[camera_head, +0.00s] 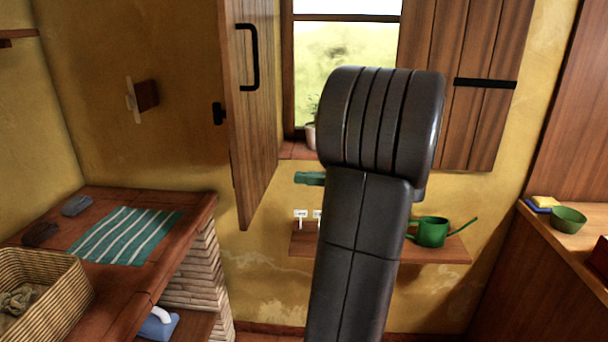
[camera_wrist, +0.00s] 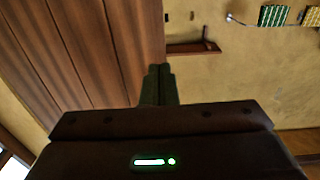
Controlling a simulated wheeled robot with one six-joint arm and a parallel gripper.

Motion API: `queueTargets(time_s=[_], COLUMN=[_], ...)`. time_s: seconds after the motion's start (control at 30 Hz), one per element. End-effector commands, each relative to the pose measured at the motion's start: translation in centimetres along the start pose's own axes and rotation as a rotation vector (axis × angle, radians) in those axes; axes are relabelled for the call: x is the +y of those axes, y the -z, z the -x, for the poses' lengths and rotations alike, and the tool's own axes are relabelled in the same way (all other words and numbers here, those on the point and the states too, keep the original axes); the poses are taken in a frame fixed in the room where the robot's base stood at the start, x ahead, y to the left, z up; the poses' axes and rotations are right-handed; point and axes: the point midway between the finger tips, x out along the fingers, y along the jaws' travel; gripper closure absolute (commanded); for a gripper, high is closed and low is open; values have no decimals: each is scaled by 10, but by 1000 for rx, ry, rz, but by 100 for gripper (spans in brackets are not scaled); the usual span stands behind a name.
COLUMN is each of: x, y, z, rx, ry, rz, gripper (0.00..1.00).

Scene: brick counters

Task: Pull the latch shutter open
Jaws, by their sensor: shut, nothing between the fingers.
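The left window shutter (camera_head: 250,130) is a plank panel swung out from the window, seen nearly edge-on. It has a black bar handle (camera_head: 250,57) and a small black fitting (camera_head: 219,114) at its left edge. The right shutter (camera_head: 460,75) stands open beside the window, with a black strap. In the wrist view, planks (camera_wrist: 90,45) fill the upper left; I cannot tell which panel they belong to. My gripper (camera_wrist: 158,72) is shut and empty, its fingertips overlapping the planks' right edge. In the head view, green fingertips (camera_head: 310,178) seem to show left of my arm, apart from the handle.
A shelf (camera_head: 440,250) with a green watering can (camera_head: 432,232) is below the window. At left, a brick counter (camera_head: 190,210) holds a striped cloth (camera_head: 125,235) and a wicker basket (camera_head: 75,280). A right counter (camera_head: 545,225) holds a green bowl (camera_head: 568,219). My arm hides the window's middle.

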Motion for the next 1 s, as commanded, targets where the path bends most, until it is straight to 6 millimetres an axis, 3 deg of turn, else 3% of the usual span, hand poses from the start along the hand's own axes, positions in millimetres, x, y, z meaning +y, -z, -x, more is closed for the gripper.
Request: queueTargets(time_s=[0.2, 0.5, 0.7, 1.0], x=[-1, 0, 0, 1], y=[2, 2, 0, 0], z=[-49, -99, -112, -113], rx=[1, 1, 0, 0], ry=[4, 2, 0, -1], rz=[-1, -2, -2, -1], gripper=[100, 100, 100, 100])
